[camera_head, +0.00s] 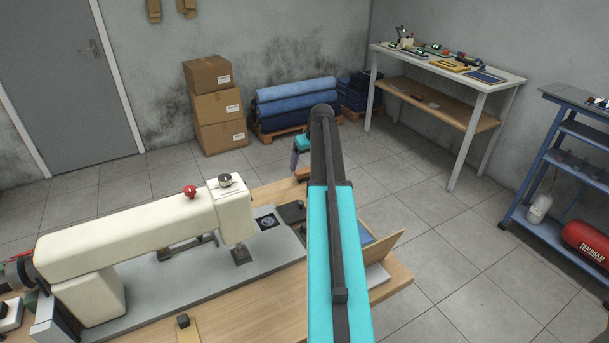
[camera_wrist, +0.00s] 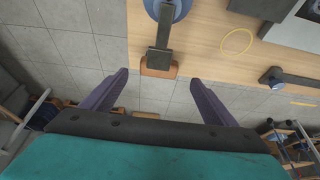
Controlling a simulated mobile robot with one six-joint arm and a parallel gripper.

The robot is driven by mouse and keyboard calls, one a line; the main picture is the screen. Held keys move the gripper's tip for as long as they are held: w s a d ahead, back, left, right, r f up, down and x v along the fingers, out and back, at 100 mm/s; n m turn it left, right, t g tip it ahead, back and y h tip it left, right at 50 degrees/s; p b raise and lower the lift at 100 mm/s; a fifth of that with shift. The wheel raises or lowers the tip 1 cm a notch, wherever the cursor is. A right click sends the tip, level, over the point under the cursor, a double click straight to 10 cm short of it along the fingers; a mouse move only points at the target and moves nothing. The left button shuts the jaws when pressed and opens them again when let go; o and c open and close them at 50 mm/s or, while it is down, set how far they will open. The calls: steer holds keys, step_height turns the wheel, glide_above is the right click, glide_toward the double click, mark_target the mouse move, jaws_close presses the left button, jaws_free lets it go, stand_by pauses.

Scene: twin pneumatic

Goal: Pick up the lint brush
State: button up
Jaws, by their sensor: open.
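My gripper (camera_wrist: 158,78) is open and empty, its two purple fingers spread wide in the wrist view. In the head view my gripper (camera_head: 295,162) shows small beyond the table's far edge, partly hidden by my arm. A brown block with a dark bar (camera_wrist: 158,66), which may be the lint brush, sticks out at the table edge, in line with the gap between the fingers and apart from them. The brown piece also shows in the head view (camera_head: 302,173). I cannot tell for certain that it is the brush.
The wooden table (camera_head: 275,285) carries a cream sewing machine (camera_head: 150,235). A yellow ring (camera_wrist: 236,42) and a dark tool (camera_wrist: 272,77) lie on the table in the wrist view. Stacked boxes (camera_head: 217,105) stand by the wall.

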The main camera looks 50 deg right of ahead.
mark_target(304, 171)
steer(key=shift+w+f, duration=0.15)
steer(key=shift+f, duration=0.3)
steer(key=shift+d+f, duration=0.1)
steer(key=shift+p+x, duration=0.9)
steer(key=shift+x, duration=1.65)
steer(key=c, duration=1.2)
